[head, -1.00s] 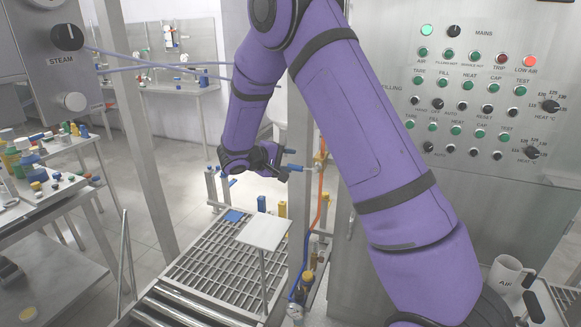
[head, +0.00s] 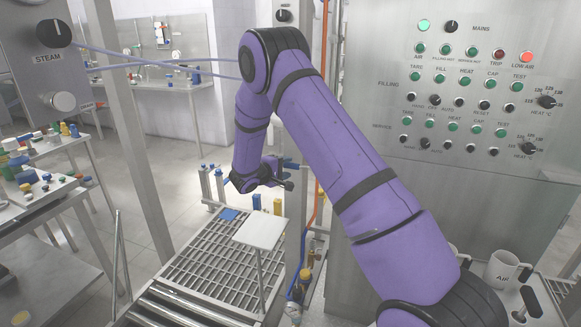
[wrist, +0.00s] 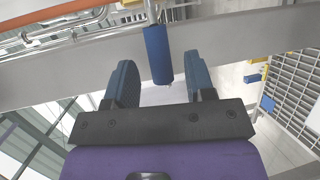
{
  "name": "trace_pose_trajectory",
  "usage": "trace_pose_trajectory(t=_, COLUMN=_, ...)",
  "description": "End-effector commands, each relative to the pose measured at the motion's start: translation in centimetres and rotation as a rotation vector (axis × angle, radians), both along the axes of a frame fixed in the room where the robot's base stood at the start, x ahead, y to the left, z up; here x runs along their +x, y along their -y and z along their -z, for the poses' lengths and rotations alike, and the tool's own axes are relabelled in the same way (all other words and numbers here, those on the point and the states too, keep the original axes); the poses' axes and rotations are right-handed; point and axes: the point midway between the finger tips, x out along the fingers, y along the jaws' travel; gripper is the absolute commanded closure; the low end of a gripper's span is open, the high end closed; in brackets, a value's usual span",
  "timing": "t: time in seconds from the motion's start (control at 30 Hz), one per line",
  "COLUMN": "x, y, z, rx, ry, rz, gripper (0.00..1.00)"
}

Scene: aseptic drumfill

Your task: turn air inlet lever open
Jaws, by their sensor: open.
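The air inlet lever, a blue sleeve-like handle (wrist: 157,55), hangs down from a metal fitting at the top of the wrist view. My gripper (wrist: 160,75) is open, with one blue-padded finger on each side of the handle's lower end. I see gaps between the handle and both fingers; the depth of overlap is hard to judge. In the head view my gripper (head: 284,174) is beside the grey post, left of the control cabinet. I cannot clearly make out the lever there, behind the gripper and arm.
An orange hose (head: 322,150) runs by the post (head: 294,215). A white plate on a stand (head: 260,233) rises from the grated platform (head: 205,262) below. The control cabinet (head: 455,205) is at right, with its LOW AIR lamp (head: 526,57) red. Cluttered tables stand left.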

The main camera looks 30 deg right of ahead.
Motion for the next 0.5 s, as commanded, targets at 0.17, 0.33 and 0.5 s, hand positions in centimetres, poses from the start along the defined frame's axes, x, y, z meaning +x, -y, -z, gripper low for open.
trace_pose_trajectory(t=0.17, x=0.5, y=2.0, z=0.4, rx=0.001, ry=0.000, rz=0.001, gripper=0.50)
trace_pose_trajectory(t=0.33, x=0.7, y=2.7, z=0.5, rx=0.001, ry=0.000, rz=-0.001, gripper=0.50)
trace_pose_trajectory(t=0.5, x=0.8, y=2.7, z=0.5, rx=0.001, ry=0.000, rz=-0.001, gripper=0.50)
